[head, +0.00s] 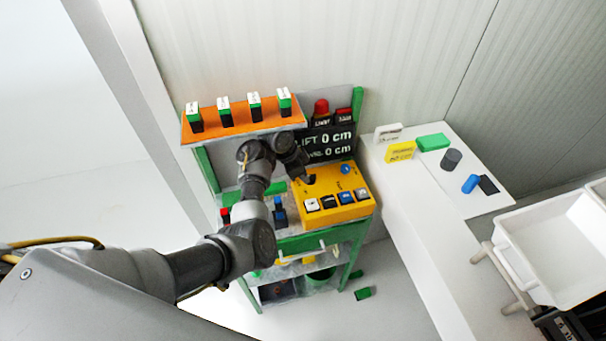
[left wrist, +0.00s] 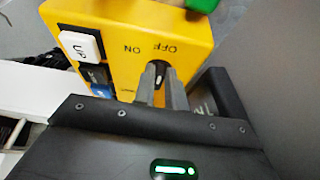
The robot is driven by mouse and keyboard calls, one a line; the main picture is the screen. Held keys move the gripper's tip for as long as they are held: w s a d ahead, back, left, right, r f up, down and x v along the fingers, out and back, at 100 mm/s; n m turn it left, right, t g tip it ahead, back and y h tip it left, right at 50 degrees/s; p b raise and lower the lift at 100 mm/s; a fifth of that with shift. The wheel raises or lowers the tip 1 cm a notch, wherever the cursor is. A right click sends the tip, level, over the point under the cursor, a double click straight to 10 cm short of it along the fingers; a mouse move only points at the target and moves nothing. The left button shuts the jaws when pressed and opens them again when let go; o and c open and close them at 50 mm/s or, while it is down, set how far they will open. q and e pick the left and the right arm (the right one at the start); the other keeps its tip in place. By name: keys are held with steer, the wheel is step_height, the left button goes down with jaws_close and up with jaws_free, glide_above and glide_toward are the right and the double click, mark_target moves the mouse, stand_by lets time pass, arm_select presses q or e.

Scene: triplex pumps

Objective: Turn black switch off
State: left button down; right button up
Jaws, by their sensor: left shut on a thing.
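The yellow control box (head: 350,181) stands on the green-framed workstation. It fills the top of the left wrist view (left wrist: 120,22), with upside-down ON and OFF labels. My left gripper (head: 307,180) is at the box's left part. In the left wrist view its two fingers (left wrist: 160,84) are shut on the black switch (left wrist: 159,74), just below the labels. Most of the switch is hidden between the fingers, so I cannot tell its exact angle. My right gripper is not in view.
A white button (head: 311,205) and several others line the box's front, with a blue knob (head: 346,168) behind. An orange shelf (head: 240,130) holds several green-and-white blocks above. A black display (head: 328,143) stands behind. A white table (head: 440,190) is at right.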

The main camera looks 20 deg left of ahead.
arm_select(q)
steer(key=c, duration=1.4)
jaws_free()
steer(key=shift+c, duration=0.2)
